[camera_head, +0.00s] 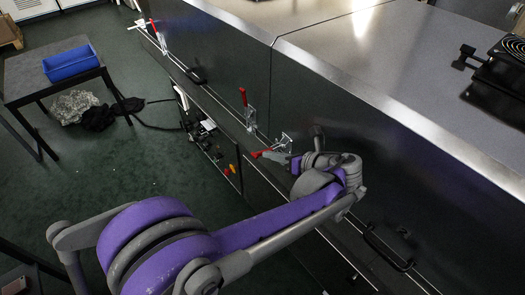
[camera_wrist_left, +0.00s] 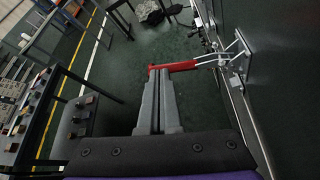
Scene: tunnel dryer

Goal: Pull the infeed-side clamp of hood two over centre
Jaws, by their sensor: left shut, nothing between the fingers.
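A toggle clamp (camera_head: 284,143) with a red handle (camera_head: 262,154) is mounted on the dark dryer side, just on the near side of the seam between two hoods. Its handle sticks out from the wall, away from the hood. In the left wrist view the red handle (camera_wrist_left: 181,66) runs across the fingertips, with the clamp's metal bracket (camera_wrist_left: 236,60) to the right. My left gripper (camera_wrist_left: 160,75) is shut and empty, its tips at the handle; whether they touch cannot be told. In the head view the arm partly hides the gripper. My right gripper is not in view.
A second clamp (camera_head: 245,98) with an upright red handle sits beyond the seam. Another red-handled clamp (camera_head: 150,24) is far along the wall. A black handle (camera_head: 388,250) is on the near panel. A table with a blue bin (camera_head: 71,64) stands left; green floor between is open.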

